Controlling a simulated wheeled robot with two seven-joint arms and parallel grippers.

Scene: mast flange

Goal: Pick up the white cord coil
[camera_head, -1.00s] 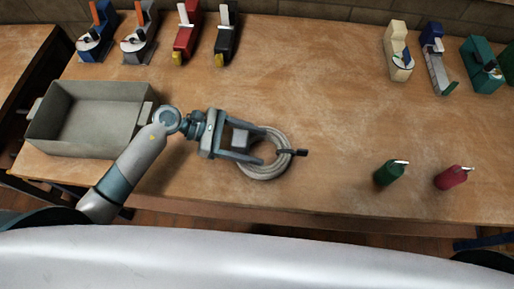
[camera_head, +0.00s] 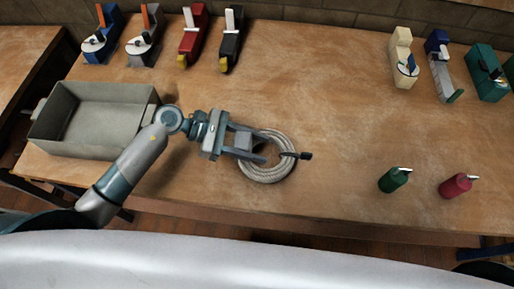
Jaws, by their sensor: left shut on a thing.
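The white cord coil (camera_head: 270,178) is a round loop of pale cord with a dark end piece on its right side. It is in the middle of the head view, over the wooden table. My left gripper (camera_head: 262,151) reaches in from the left and is shut on the coil's upper left part. The held part of the cord is partly hidden by the fingers. I cannot tell whether the coil is clear of the tabletop. My right gripper is not in view.
A grey open bin (camera_head: 88,125) stands on the table (camera_head: 330,100) at the left. Several coloured tool-like devices line the back edge. A green bottle (camera_head: 393,180) and a red bottle (camera_head: 455,187) stand at the right front. The table's middle is clear.

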